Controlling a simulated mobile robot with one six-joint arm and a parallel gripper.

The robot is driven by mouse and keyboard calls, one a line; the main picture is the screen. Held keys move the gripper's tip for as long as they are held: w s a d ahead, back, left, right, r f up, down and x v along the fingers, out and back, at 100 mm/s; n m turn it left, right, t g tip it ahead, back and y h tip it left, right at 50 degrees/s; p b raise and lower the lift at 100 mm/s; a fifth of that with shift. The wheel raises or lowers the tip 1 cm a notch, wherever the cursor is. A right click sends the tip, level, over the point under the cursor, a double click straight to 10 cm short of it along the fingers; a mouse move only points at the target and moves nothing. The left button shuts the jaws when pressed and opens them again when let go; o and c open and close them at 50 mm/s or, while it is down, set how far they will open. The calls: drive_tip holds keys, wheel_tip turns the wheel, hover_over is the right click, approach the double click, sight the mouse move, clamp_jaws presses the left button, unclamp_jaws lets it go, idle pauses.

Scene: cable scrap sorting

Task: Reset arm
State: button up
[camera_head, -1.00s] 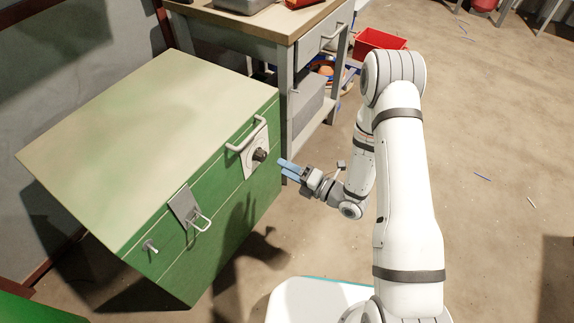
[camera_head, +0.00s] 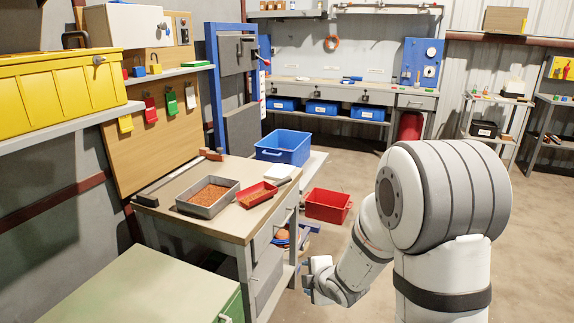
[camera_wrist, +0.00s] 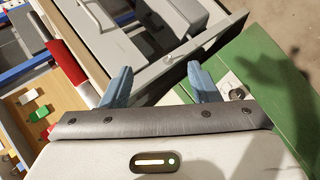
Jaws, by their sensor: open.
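My gripper (camera_wrist: 160,82) shows in the wrist view with its two blue fingers spread apart and nothing between them. In the head view, my arm stands at the right, bent down to the left, and the gripper (camera_head: 310,284) is partly hidden low beside the wooden-topped workbench. The green cabinet (camera_head: 150,295) shows only by its top and a front corner at the bottom left. In the wrist view its green surface (camera_wrist: 262,62) lies beyond the right finger.
The workbench (camera_head: 222,225) carries a grey tray (camera_head: 190,207) and a red tray (camera_head: 243,198) of scrap. A blue bin (camera_head: 285,160) and a red bin (camera_head: 328,219) stand beyond it. A yellow toolbox (camera_head: 60,95) sits on a left shelf. Open floor (camera_head: 535,225) lies at the right.

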drive_tip(key=s+d+r+m+h+p, duration=0.3)
drive_tip(key=d+r+m+p, duration=0.15)
drive_tip(key=r, duration=0.65)
drive_tip(key=s+d+r+m+g+p, duration=0.2)
drive_tip(key=s+r+m+p, duration=0.3)
drive_tip(key=s+r+m, duration=0.3)
drive_tip(key=s+d+r+m+g+h+p, duration=0.1)
drive_tip(key=s+r+m+g+p, duration=0.3)
drive_tip(key=s+r, duration=0.8)
drive_tip(key=s+d+m+p, duration=0.1)
drive_tip(key=s+m+p, duration=0.1)
drive_tip(key=m, duration=0.2)
drive_tip(key=shift+s+d+r+g, duration=0.2)
drive_tip(key=shift+s+d+g, duration=0.05)
drive_tip(key=shift+d+g, duration=0.1)
